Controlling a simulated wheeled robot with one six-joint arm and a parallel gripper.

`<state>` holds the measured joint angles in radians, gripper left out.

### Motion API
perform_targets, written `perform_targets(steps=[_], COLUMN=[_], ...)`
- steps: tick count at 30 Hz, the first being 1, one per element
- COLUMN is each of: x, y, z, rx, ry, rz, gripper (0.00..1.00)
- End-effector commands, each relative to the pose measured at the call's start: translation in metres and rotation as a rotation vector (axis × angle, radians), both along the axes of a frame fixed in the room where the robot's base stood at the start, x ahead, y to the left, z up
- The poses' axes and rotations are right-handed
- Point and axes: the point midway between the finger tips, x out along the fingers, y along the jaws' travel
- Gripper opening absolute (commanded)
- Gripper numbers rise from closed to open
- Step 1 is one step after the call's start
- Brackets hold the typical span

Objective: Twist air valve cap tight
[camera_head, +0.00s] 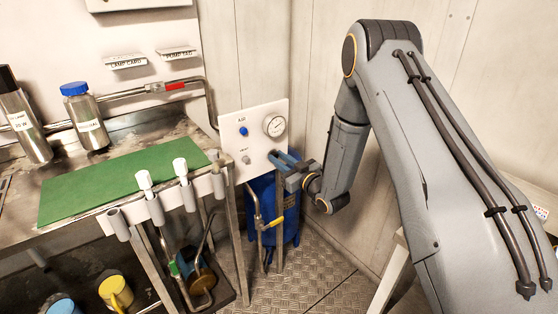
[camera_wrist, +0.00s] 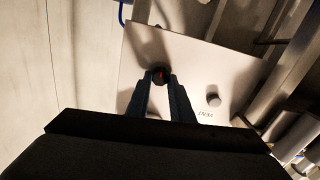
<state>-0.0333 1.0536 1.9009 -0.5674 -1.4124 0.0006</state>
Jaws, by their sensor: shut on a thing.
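A small dark round cap (camera_wrist: 160,75) with a red mark sits on the white panel (camera_wrist: 195,60) in the wrist view; I take it to be the air valve cap. My gripper (camera_wrist: 160,86) is shut on it, one blue finger on each side. In the head view my gripper (camera_head: 274,156) reaches the lower right of the panel (camera_head: 228,127) from the right and hides the cap. The panel also carries a pressure gauge (camera_head: 275,126), a blue knob (camera_head: 244,132) and a small grey knob (camera_head: 246,160). The grey knob also shows in the wrist view (camera_wrist: 213,99).
A blue tank (camera_head: 290,215) stands below the panel, with a yellow-handled pipe (camera_head: 268,224) in front. A bench with a green mat (camera_head: 120,180), bottles and white-capped tubes is at left. Walls close in behind and to the right.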

Motion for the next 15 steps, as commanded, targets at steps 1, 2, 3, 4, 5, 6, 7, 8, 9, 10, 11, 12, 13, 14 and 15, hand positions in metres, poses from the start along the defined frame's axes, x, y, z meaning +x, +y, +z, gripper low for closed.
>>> perform_targets(steps=[1, 2, 3, 4, 5, 6, 7, 8, 9, 10, 11, 12, 13, 14, 15], x=[0.0002, 0.0002, 0.0002, 0.0003, 0.0004, 0.0004, 0.0005, 0.0006, 0.0006, 0.0006, 0.0007, 0.0008, 0.0008, 0.0009, 0.0010], y=[-0.0003, -0.0004, -0.0005, -0.0006, -0.0007, -0.0008, -0.0009, -0.0010, -0.0012, -0.0013, -0.0014, -0.0015, -0.0016, -0.0017, -0.0018], z=[-0.0002, -0.0002, -0.0002, -0.0002, -0.0002, -0.0003, -0.0003, -0.0003, -0.0004, -0.0005, -0.0004, -0.0005, -0.0006, -0.0006, -0.0007], rx=[0.035, 0.059, 0.090, 0.114, 0.138, 0.170, 0.194, 0.217, 0.249, 0.273, 0.296, 0.328, 0.352, 0.375, 0.406], ry=[0.023, 0.040, 0.061, 0.077, 0.093, 0.115, 0.131, 0.146, 0.168, 0.184, 0.199, 0.221, 0.237, 0.253, 0.274], rz=[0.000, 0.000, 0.000, 0.000, 0.000, 0.000, 0.000, 0.000, 0.000, 0.000, 0.000, 0.000, 0.000, 0.000, 0.000], gripper=[0.00, 0.00, 0.00, 0.00, 0.00, 0.00, 0.00, 0.00, 0.00, 0.00, 0.00, 0.00, 0.00, 0.00, 0.00])
